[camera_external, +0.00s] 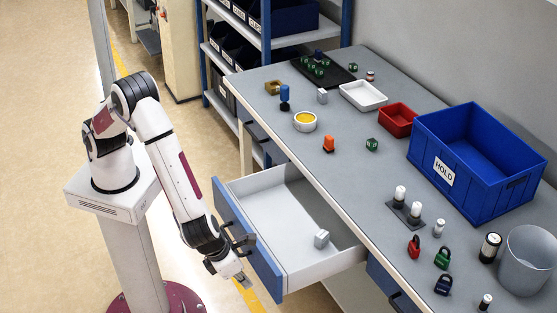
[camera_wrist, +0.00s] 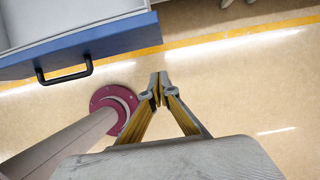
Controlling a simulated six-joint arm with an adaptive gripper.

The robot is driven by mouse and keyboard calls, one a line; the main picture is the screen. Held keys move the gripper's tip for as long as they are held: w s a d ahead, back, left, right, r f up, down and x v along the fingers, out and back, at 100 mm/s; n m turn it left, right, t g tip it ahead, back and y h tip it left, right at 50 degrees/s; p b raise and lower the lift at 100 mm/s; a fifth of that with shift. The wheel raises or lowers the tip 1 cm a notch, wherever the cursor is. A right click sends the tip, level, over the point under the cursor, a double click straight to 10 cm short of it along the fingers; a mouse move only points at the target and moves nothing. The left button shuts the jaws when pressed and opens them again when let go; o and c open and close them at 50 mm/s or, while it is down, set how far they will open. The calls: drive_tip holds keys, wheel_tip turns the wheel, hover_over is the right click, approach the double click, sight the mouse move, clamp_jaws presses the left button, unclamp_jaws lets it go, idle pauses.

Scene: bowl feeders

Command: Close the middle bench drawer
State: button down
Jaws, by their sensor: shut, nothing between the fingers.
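The middle bench drawer (camera_external: 275,218) stands pulled out from the bench in the external view. Its front is blue with a black handle (camera_external: 236,240), and a small grey block (camera_external: 321,239) lies inside it. My gripper (camera_external: 243,281) is outside the drawer, just in front of the lower part of its blue front. Whether it touches the front cannot be told there. In the wrist view the drawer front (camera_wrist: 100,48) and its handle (camera_wrist: 65,75) are at upper left. My gripper (camera_wrist: 159,88) is shut and empty there, apart from the handle in the picture.
The grey bench top (camera_external: 350,185) holds a blue HOLD bin (camera_external: 470,195), a red tray (camera_external: 397,120), a white tray (camera_external: 363,96), padlocks and other small parts. My pedestal stands left of the drawer. Open floor (camera_wrist: 250,90) lies below the gripper.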

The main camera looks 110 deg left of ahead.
sight(345, 251)
drive_tip(key=w+a+f, duration=0.4)
drive_tip(key=f, duration=0.2)
drive_tip(key=shift+w+a+f, duration=0.25)
drive_tip(key=shift+w+a, duration=0.05)
drive_tip(key=shift+w, duration=0.05)
idle(0.5)
drive_tip(key=w+a, duration=1.9)
idle(0.3)
drive_tip(key=shift+s+d, duration=0.2)
idle(0.4)
